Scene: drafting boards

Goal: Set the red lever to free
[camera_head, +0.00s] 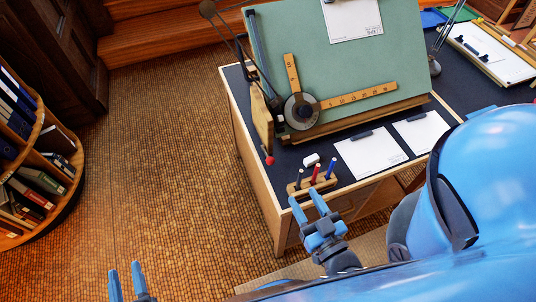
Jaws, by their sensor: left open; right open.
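The red lever (268,160) shows as a small red knob on a short stem at the left side of the green drafting board (400,60), low near the desk's left edge. My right gripper (306,199) is open, with blue fingers pointing up the picture. It is below and to the right of the lever, in front of the pen holder, and apart from the lever. My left gripper (125,268) is open and empty at the bottom left, over the floor and far from the lever. I cannot read any marking for the lever's positions.
A wooden pen holder (298,190) with several pens and a white eraser (311,160) sit near the desk's front left corner. A drafting head (301,110) with rulers lies on the board. A lamp arm rises behind the lever. A bookshelf (45,150) stands left; floor between is clear.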

